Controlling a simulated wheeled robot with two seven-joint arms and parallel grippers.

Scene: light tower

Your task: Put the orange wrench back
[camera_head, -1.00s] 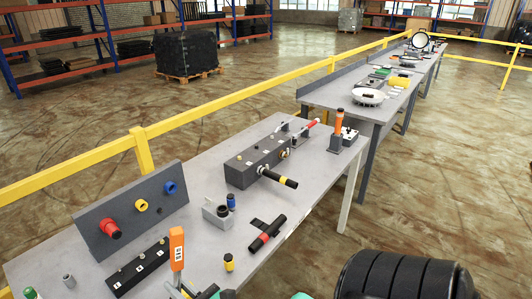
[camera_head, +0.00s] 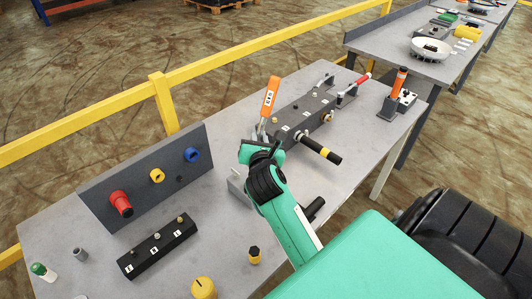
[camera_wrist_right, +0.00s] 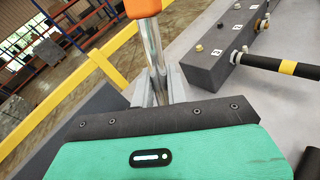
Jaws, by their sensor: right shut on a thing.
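The orange wrench (camera_head: 269,97) has a labelled orange handle and a shiny metal shaft. My right gripper (camera_head: 260,145) is shut on its shaft and holds it nearly upright, handle up. In the right wrist view the shaft (camera_wrist_right: 152,45) runs between the fingers (camera_wrist_right: 155,88); the handle is partly cut off. The wrench's lower end is hidden. In the head view it appears at the left end of a long grey block (camera_head: 300,117) with numbered labels; I cannot tell whether they touch. My left gripper is not in view.
A black-and-yellow handle (camera_head: 320,150) sticks out of the grey block. A panel with red, yellow and blue knobs (camera_head: 150,178) and a black numbered strip (camera_head: 155,248) are left. An orange-handled tool (camera_head: 399,80) stands in a holder at the right. A yellow rail (camera_head: 220,98) runs behind.

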